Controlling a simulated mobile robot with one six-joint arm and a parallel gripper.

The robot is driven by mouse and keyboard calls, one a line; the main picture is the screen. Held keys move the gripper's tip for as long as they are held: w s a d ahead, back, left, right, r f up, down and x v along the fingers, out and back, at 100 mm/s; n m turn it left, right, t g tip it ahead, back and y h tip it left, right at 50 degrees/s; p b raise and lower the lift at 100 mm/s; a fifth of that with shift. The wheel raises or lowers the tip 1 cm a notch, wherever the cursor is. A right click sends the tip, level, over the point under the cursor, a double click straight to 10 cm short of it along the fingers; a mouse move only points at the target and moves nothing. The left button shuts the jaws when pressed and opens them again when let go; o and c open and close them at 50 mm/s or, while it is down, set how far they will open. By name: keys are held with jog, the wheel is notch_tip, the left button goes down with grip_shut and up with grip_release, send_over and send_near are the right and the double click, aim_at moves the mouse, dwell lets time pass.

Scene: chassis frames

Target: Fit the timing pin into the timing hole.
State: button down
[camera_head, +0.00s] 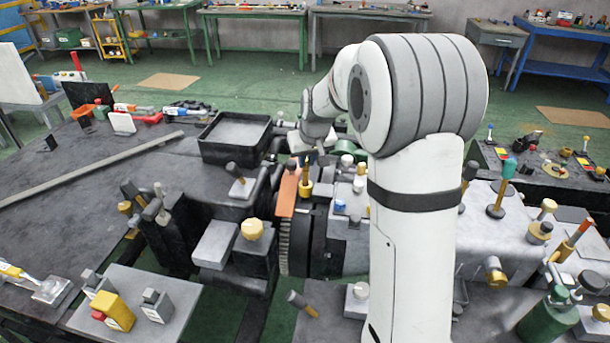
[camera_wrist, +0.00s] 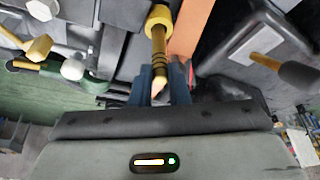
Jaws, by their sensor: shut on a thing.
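The timing pin appears to be the slim brass rod with dark rings (camera_wrist: 159,55) in the wrist view. My gripper (camera_wrist: 159,92) is shut on its near end, between two dark blue fingers. A wider yellow collar (camera_wrist: 158,16) shows at the rod's far end. I cannot tell whether it belongs to the pin or to the part beyond. In the head view my gripper (camera_head: 304,152) points down over the machine, with the yellow collar (camera_head: 305,189) just below it, beside an orange strip (camera_head: 287,192). The timing hole cannot be made out.
A toothed wheel (camera_head: 284,248) stands below the orange strip. A black tray (camera_head: 235,135) lies left of my gripper. A yellow-topped knob (camera_head: 252,229) and a grey block (camera_head: 215,244) stand in front. Several other knobs and levers crowd the machine around my arm.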

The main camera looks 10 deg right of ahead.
aim_at(306, 175)
jog(key=shift+s+f, duration=0.1)
jog(key=shift+f, duration=2.15)
jog(key=shift+a+f, duration=0.1)
jog(key=shift+f, duration=0.15)
jog(key=c, duration=1.4)
grip_release()
jog(key=shift+r, duration=0.1)
